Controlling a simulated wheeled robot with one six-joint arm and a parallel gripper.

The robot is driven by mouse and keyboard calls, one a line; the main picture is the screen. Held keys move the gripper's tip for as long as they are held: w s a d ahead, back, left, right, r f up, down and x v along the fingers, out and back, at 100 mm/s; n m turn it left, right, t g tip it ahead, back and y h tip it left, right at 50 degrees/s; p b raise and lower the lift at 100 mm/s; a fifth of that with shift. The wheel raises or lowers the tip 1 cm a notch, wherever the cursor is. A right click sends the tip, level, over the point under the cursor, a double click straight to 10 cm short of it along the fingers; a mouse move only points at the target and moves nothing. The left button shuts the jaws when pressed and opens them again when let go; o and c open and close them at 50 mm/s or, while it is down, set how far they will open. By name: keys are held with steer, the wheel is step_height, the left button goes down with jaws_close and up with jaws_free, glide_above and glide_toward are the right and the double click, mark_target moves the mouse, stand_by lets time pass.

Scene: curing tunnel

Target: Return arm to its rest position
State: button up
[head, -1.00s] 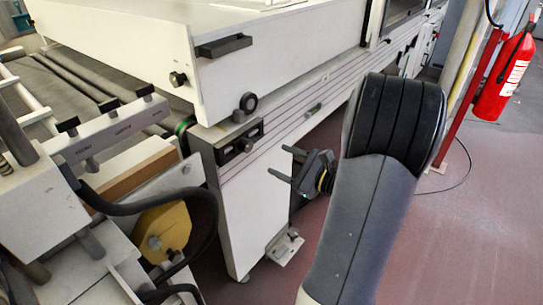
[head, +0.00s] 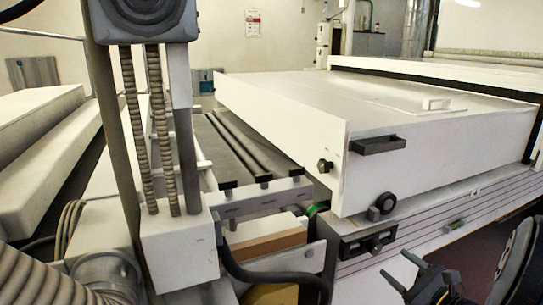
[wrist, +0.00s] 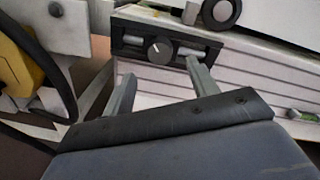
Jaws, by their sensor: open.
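My gripper (head: 392,261) shows at the lower right of the head view, its two grey fingers apart and pointing left toward the white machine. Nothing is between the fingers. In the wrist view my gripper (wrist: 160,72) is open, with its fingertips in front of a black control panel (wrist: 178,50) that has a round knob. The same black panel (head: 369,243) is on the machine's front corner in the head view, up and left of the fingers. I cannot tell whether the fingertips touch the machine. Part of my arm is cut off at the right edge.
The white machine hood (head: 440,160) has a dark handle (head: 378,145) and a round black knob (head: 386,203). Rollers (head: 240,150) lie to its left. A dark hose (head: 265,275) and a yellow part (wrist: 18,75) are near the corner. Reddish floor (head: 480,245) shows at right.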

mark_target(377, 251)
steer(key=x, duration=0.5)
steer(key=shift+w+a+f, duration=0.1)
steer(key=shift+w+a, duration=0.1)
steer(key=shift+w, duration=0.15)
steer(key=shift+s+d, duration=0.1)
steer(key=shift+s, duration=0.05)
